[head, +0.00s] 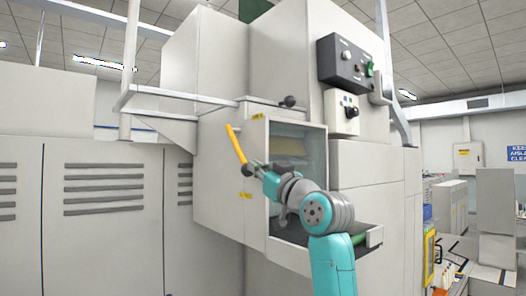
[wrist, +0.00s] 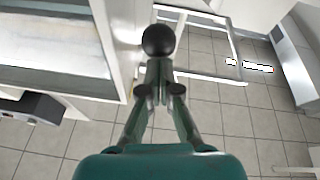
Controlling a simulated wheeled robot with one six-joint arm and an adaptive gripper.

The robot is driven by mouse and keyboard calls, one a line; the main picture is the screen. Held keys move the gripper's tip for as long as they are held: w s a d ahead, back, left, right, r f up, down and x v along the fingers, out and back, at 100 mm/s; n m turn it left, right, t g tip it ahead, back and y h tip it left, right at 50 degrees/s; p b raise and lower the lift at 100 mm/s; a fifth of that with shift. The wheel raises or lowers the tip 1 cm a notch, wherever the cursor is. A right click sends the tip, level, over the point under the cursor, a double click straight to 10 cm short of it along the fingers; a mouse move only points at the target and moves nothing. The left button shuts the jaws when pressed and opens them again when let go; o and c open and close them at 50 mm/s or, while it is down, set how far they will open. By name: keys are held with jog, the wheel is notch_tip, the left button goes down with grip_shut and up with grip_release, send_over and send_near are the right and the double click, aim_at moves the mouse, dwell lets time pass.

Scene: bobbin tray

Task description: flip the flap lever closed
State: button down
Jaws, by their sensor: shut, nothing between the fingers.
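A yellow lever bar (head: 236,144) slants on the front of the pale machine, its top leaning left. A dark round part (head: 247,170) sits at its lower end. My gripper (head: 254,166) is at that lower end, pointing left and slightly up. In the wrist view, my gripper (wrist: 162,88) is shut and empty, with a black ball knob (wrist: 158,40) just beyond its fingertips. I cannot tell whether they touch. The yellow bar does not show clearly there. The flap itself cannot be made out.
An open-fronted compartment (head: 318,165) with a tray below lies right of the lever, behind my arm. Another black knob (head: 289,101) sits above it. A grey rail (head: 178,97) crosses above and left. A control box (head: 345,62) is higher up. Space left of the lever looks free.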

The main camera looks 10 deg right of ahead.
jog(key=w+a+f, duration=0.2)
jog(key=w+f, duration=0.2)
jog(key=shift+w+a+f, duration=0.15)
jog(key=shift+f, duration=0.05)
dwell(0.3)
dwell(0.4)
